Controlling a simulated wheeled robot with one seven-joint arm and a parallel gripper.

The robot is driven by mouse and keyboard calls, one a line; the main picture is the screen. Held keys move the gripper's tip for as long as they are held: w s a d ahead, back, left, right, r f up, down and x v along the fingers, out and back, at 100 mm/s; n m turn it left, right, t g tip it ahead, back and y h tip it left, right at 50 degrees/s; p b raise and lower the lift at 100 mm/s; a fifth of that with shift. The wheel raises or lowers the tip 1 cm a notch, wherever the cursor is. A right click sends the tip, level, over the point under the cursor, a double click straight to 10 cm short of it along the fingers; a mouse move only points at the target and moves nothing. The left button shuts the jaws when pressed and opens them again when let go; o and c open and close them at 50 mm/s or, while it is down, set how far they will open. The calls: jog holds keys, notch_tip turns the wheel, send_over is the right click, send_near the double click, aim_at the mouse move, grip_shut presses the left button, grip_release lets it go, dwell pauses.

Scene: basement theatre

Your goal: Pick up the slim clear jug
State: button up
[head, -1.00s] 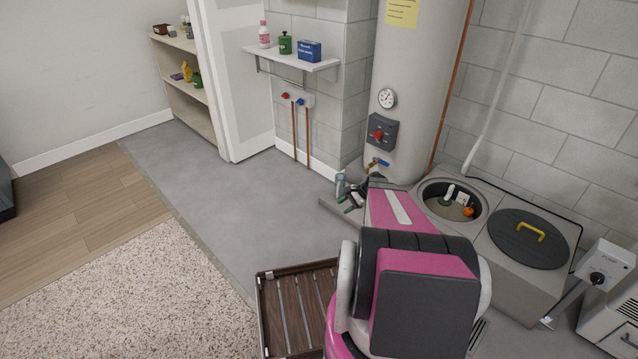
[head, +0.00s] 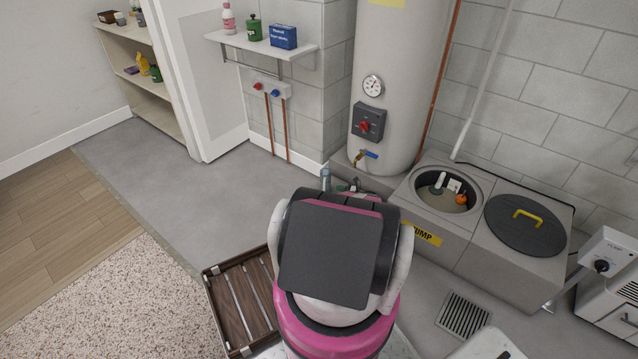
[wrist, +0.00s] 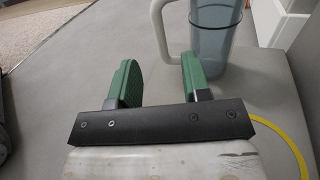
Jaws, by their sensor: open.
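The right finger overlaps the jug's lower left side in the wrist view. The handle appears above the gap between the fingers. I cannot tell whether finger and jug touch.
The water heater (head: 395,90) and the sump box (head: 455,245) stand behind and right of the jug. A brown slatted crate (head: 235,310) lies left of my arm. A shelf (head: 262,46) hangs on the wall. Grey floor is clear at left.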

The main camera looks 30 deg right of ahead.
aim_at(321, 187)
jog(key=x, duration=1)
jog(key=shift+r, duration=0.1)
grip_shut()
